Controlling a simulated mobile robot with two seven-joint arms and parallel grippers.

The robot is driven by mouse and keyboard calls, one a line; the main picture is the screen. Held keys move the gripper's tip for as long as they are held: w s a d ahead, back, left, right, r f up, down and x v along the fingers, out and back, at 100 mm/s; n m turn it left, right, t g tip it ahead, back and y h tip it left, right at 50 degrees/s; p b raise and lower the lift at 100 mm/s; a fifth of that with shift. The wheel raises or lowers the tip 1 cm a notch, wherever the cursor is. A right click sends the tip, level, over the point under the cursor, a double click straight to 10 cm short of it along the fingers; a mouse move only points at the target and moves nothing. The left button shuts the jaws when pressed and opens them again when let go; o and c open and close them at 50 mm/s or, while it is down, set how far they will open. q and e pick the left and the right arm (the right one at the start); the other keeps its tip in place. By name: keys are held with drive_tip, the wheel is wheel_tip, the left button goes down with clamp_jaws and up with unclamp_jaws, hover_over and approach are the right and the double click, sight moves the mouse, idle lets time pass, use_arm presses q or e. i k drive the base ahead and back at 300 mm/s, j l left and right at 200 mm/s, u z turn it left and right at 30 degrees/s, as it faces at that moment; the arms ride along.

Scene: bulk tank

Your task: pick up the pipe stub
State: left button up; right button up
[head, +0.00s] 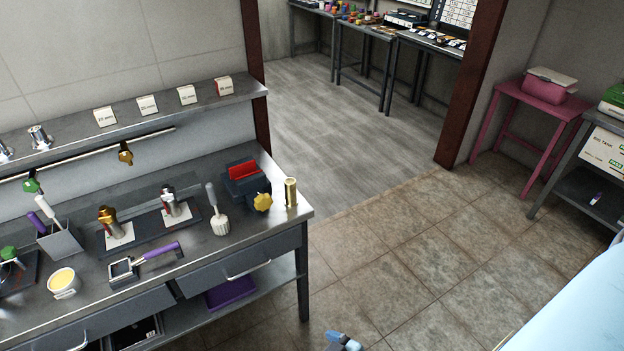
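A short upright brass-coloured cylinder, which looks like the pipe stub (291,192), stands near the right end of the grey workbench (270,228). It stands just right of a yellow star-shaped knob (262,202) and a dark vise-like block with a red top (243,172). Nothing touches it from above. A small blue and grey part at the bottom edge is cut off and may belong to one of my arms.
The bench also holds a white-headed brush (218,222), valve fittings (110,222), a square metal frame tool with a purple handle (125,270) and a yellow-filled cup (63,282). A shelf (215,98) runs behind. Tiled floor right of the bench is clear. A light-blue surface (585,310) fills the lower right.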

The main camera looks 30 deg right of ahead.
sight(290, 188)
drive_tip(key=z, duration=0.9)
